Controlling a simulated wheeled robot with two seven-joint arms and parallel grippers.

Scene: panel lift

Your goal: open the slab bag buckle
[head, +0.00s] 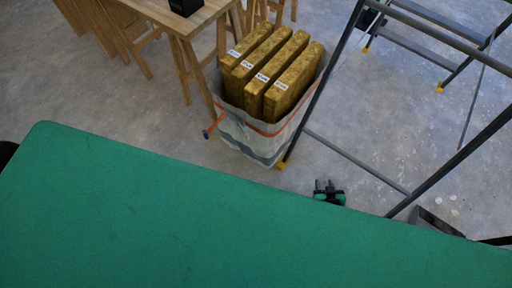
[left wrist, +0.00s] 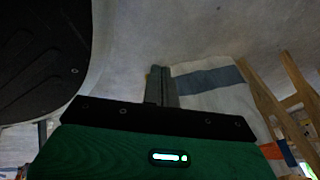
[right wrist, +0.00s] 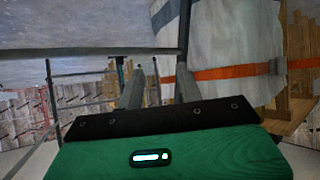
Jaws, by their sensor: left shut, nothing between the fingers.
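The white slab bag (head: 252,133) stands on the floor with several golden slabs (head: 272,70) in it. An orange strap (head: 268,130) runs around it. At its left corner an orange piece with a small dark bluish end (head: 207,134) sticks out; I cannot tell if this is the buckle. In the right wrist view a small pale piece (right wrist: 275,66) sits on the strap. My right gripper (head: 324,185) is open and empty, right of and apart from the bag. My left gripper (left wrist: 161,75) is shut and empty, pointing toward the bag's lower side (left wrist: 212,85); it is hidden in the head view.
A large green surface (head: 200,220) fills the near side. A grey metal frame (head: 330,60) with yellow feet stands close to the bag's right. A wooden table (head: 190,22) and wooden chairs are behind and left. Bare floor (head: 120,100) lies left of the bag.

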